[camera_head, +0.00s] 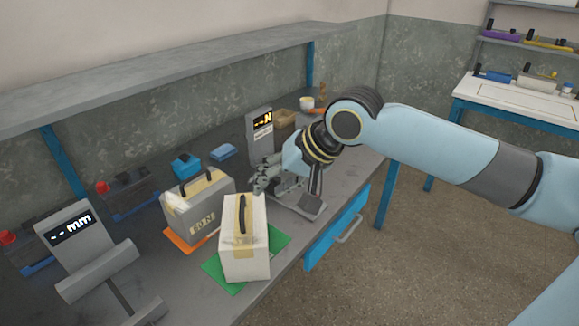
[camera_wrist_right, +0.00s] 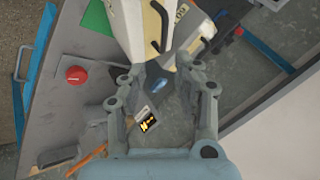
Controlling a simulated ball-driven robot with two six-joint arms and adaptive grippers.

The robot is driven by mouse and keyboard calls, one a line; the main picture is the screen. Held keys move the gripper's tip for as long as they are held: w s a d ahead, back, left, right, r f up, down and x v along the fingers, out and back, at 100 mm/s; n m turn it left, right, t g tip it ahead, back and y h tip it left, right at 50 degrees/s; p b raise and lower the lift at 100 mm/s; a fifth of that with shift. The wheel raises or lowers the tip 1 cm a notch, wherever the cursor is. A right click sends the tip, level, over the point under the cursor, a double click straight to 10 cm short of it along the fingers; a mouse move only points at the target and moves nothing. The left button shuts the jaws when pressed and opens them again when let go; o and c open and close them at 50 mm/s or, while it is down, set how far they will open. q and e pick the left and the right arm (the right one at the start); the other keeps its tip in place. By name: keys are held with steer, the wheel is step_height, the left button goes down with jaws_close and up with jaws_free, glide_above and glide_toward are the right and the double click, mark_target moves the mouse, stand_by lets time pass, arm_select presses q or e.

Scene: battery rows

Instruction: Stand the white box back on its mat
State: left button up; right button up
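The white box (camera_head: 245,256) has tan tape and a black handle on top. It appears upright on the green mat (camera_head: 279,240), with its near right corner seeming to reach past the mat's edge. In the right wrist view the white box (camera_wrist_right: 130,32) is at the top, just beyond the fingertips. My right gripper (camera_head: 262,180) is behind the box in the head view, near its far top end. In the right wrist view its fingers (camera_wrist_right: 163,82) are apart with nothing between them. Any contact with the box cannot be told. My left gripper is not in view.
A grey box (camera_head: 193,223) with a black handle stands on an orange mat (camera_head: 177,239), close left of the white box. A display stand reading mm (camera_head: 72,236) is at left, another display (camera_head: 260,135) behind my gripper. Batteries (camera_head: 128,190) line the back. A shelf (camera_head: 170,80) runs above.

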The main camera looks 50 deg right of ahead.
steer(key=s+d+f+n+g+h, duration=0.15)
steer(key=s+f, duration=0.25)
steer(key=f, duration=0.5)
steer(key=s+d+f, duration=0.3)
steer(key=s+f, duration=0.1)
steer(key=f, duration=0.5)
steer(key=s+d+f+n+g+h, duration=0.1)
steer(key=s+d+f, duration=0.15)
steer(key=f, duration=0.65)
steer(key=s+a+f+n+g, duration=0.1)
steer(key=s+a+f+n, duration=0.1)
steer(key=s+f, duration=0.3)
steer(key=s+a+f+n+g, duration=0.1)
steer(key=s+a+f, duration=0.3)
steer(key=s, duration=0.9)
steer(key=s+a+f+n+g, duration=0.1)
steer(key=s+a+f+n, duration=0.2)
steer(key=s+f, duration=0.3)
steer(key=s, duration=0.3)
steer(key=shift+s+a+f+g, duration=0.2)
steer(key=shift+s+a+g, duration=0.15)
steer(key=shift+f, duration=0.1)
step_height(320, 180, down, 18)
steer(key=s+b, duration=0.1)
steer(key=b, duration=1.7)
steer(key=shift+s, duration=0.1)
